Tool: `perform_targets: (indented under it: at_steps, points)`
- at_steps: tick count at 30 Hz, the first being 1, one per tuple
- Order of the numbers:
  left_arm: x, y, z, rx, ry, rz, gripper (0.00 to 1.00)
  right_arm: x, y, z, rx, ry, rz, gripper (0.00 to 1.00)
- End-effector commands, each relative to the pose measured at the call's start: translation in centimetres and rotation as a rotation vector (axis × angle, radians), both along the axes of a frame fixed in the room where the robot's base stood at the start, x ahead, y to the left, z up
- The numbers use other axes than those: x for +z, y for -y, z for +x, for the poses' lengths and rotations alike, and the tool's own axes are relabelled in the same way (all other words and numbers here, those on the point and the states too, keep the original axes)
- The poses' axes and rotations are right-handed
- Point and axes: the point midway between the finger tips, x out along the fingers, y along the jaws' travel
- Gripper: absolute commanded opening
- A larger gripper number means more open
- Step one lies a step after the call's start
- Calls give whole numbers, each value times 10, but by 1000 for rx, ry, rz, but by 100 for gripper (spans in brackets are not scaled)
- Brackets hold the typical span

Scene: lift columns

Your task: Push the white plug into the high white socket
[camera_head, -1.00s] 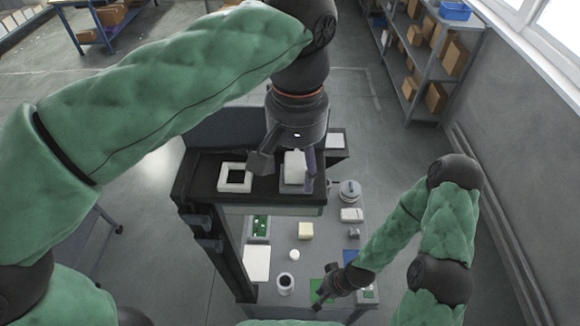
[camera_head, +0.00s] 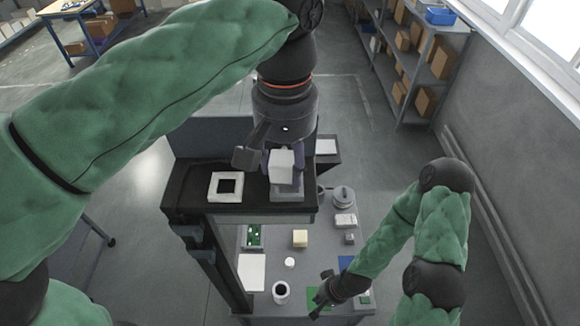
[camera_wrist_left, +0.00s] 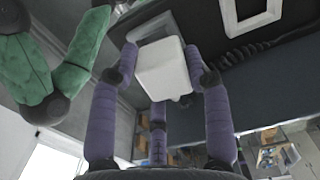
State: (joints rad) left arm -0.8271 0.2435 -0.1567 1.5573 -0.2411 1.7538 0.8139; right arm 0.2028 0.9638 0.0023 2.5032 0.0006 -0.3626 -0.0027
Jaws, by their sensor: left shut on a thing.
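The white plug (camera_head: 282,166) is a white block between the purple fingers of my left gripper (camera_head: 281,158), which is shut on it. It appears held just above a light grey pad (camera_head: 288,191) on the high dark shelf. In the left wrist view the plug (camera_wrist_left: 168,72) sits between the fingers. The high white socket (camera_head: 213,187) is a square white frame with a dark opening, on the same shelf to the left of the plug. Part of it shows in the left wrist view (camera_wrist_left: 231,20). My right gripper (camera_head: 325,294) is low over the lower table; its finger opening is unclear.
The high dark shelf (camera_head: 243,204) stands above a grey lower table (camera_head: 315,262). That table holds a cream block (camera_head: 300,238), a white cup (camera_head: 281,292), a round lidded pot (camera_head: 343,196) and green boards. A storage rack (camera_head: 413,110) stands behind at right.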

Motion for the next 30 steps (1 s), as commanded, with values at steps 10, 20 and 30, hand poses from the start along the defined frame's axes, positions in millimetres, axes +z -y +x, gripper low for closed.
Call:
perform_targets:
  at_steps: [10,20,30]
  points:
    - [54,2,0,-1,0,-3,19,0,0,0,0,0,0,0]
    - [75,2,0,0,-3,0,20,0,0,0,0,0,0,0]
    - [67,2,0,0,-3,-1,20,-7,0,0,0,0,0,0]
